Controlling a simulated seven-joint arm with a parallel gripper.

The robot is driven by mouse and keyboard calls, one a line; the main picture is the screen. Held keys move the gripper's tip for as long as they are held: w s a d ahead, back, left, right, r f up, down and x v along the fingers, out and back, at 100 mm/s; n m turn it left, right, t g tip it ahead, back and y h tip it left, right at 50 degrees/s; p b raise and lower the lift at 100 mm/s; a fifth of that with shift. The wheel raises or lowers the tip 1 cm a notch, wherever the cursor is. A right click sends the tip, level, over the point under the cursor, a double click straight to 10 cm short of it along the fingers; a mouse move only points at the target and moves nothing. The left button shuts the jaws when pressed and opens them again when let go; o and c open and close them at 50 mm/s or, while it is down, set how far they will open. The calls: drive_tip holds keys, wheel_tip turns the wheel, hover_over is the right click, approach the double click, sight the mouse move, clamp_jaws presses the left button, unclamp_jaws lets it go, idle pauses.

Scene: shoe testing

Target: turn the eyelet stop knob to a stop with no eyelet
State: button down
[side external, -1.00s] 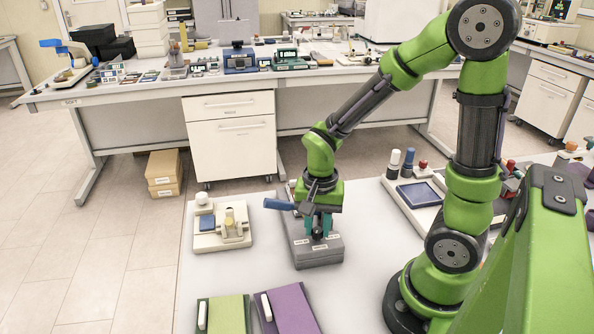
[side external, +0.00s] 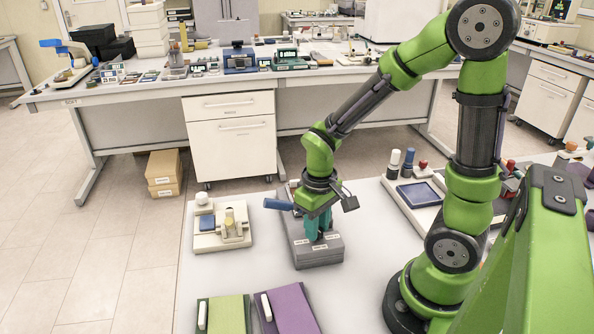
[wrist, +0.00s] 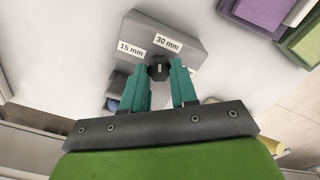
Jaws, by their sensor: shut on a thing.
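The eyelet stop knob (wrist: 158,70) is small, dark and faceted, with a pale mark on its top. It sits on a grey device (side external: 318,255) with a long blue lever handle (side external: 279,204). My gripper (wrist: 160,72) points down at the device, with its teal fingertips shut on the knob. In the side external view my gripper (side external: 318,236) hides most of the knob. In the wrist view, white labels read 15 mm (wrist: 131,49) and 30 mm (wrist: 167,43). Other stop labels are hidden or unreadable, so I cannot tell which stop the knob points to.
A cream fixture with a blue pad (side external: 220,232) stands left of the device. Green (side external: 224,314) and purple (side external: 288,308) boards lie in front. A tray with a blue pad and bottles (side external: 418,193) stands to the right. White bench shows between them.

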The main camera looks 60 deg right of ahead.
drive_tip(key=n, duration=0.6)
drive_tip(key=shift+n, duration=0.3)
drive_tip(key=n, duration=0.6)
drive_tip(key=shift+a+n, duration=0.1)
drive_tip(key=shift+n, duration=0.2)
drive_tip(key=c, duration=0.9)
unclamp_jaws()
drive_tip(key=shift+r, duration=0.1)
wheel_tip(320, 180, up, 17)
drive_tip(key=shift+f, duration=0.1)
